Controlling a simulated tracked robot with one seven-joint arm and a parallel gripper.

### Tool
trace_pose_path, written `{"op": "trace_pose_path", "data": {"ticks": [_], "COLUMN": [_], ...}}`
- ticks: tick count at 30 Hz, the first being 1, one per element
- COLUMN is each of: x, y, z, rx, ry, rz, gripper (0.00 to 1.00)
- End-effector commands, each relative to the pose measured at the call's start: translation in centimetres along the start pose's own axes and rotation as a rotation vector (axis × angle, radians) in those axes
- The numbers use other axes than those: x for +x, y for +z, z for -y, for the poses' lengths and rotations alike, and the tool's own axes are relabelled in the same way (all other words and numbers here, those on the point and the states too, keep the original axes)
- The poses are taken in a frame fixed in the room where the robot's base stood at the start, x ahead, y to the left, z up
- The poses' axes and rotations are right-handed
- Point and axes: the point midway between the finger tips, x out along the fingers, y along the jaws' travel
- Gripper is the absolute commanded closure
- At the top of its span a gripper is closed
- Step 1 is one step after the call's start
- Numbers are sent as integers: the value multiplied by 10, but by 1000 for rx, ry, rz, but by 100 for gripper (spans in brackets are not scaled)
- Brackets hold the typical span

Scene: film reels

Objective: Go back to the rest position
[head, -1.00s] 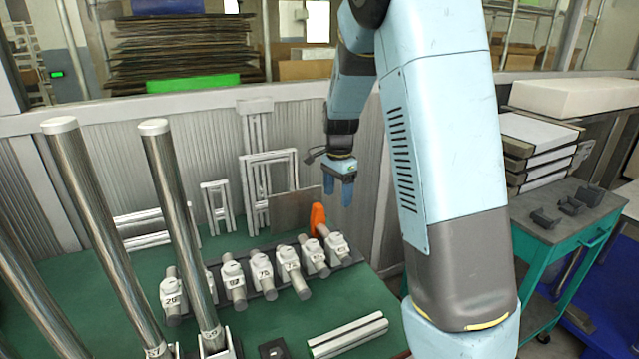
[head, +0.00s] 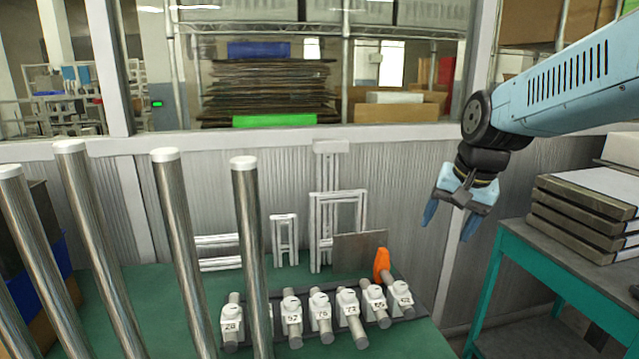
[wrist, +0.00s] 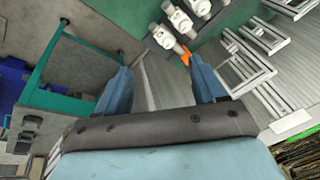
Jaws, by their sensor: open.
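My gripper (head: 452,222) is open and empty. In the head view it hangs in the air at the right, with its two blue fingers apart and pointing down. It is between the green table (head: 400,340) and the teal cart (head: 497,262), touching neither. In the wrist view the two blue fingers (wrist: 160,85) are spread apart with nothing between them. My arm reaches in from the right edge of the head view.
A rack of numbered white-and-metal pieces (head: 348,303) stands on the green table beside an orange part (head: 382,265). Tall metal posts (head: 250,250) rise at the left. Stacked trays (head: 585,215) sit on the teal cart. A wall and window lie behind.

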Motion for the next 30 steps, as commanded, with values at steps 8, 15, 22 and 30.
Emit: {"op": "trace_pose_path", "data": {"ticks": [8,15,22,30], "x": [-36,-49,-51,-51], "y": [53,87,98,98], "z": [-20,-33,-36,-35], "rx": [-236,-395,-446,-447], "ry": [4,39,56,55], "rz": [-113,-188,-208,-208], "gripper": [31,31,31,31]}}
